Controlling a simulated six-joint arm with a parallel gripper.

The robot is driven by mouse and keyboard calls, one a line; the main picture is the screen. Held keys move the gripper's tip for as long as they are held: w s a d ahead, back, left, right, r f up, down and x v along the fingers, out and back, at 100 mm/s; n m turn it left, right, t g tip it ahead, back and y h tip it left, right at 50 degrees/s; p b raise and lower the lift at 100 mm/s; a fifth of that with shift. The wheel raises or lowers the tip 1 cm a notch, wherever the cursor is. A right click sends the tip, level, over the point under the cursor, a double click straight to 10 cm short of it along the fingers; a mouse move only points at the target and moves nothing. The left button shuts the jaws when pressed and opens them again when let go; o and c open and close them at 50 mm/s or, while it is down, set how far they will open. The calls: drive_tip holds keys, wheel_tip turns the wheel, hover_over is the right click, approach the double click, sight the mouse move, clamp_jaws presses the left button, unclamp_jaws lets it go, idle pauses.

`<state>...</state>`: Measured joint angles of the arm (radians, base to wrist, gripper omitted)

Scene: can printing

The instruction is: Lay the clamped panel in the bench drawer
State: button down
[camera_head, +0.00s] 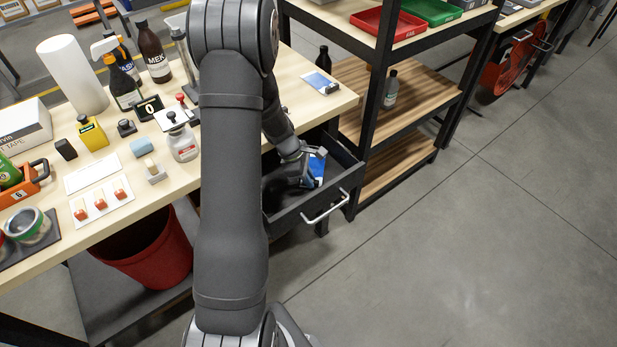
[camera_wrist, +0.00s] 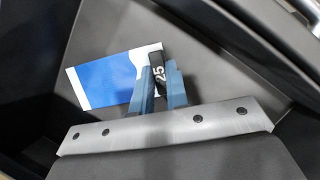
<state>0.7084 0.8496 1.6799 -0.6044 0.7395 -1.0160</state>
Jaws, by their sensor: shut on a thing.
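The clamped panel, a blue and white flat sheet (camera_head: 318,166), is inside the open dark grey bench drawer (camera_head: 292,219). In the wrist view the panel (camera_wrist: 106,81) sticks out to the left of my fingers, with a black clamp (camera_wrist: 158,68) bearing white characters on its right edge. My gripper (camera_head: 309,166) reaches down into the drawer and is shut on the clamp; the blue fingers (camera_wrist: 161,84) show on both sides of it. The drawer floor (camera_wrist: 205,45) lies behind the panel. I cannot tell whether the panel touches it.
A second blue and white panel with a dark clamp (camera_head: 321,83) lies on the bench top (camera_head: 345,100) above the drawer. A shelf rack (camera_head: 378,100) stands close to the right of the drawer. The drawer handle (camera_head: 325,207) juts out over open floor.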

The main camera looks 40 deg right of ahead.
drive_tip(key=shift+f, duration=0.15)
drive_tip(key=c, duration=1.4)
unclamp_jaws()
drive_tip(key=v, duration=1.2)
drive_tip(key=shift+s, duration=0.1)
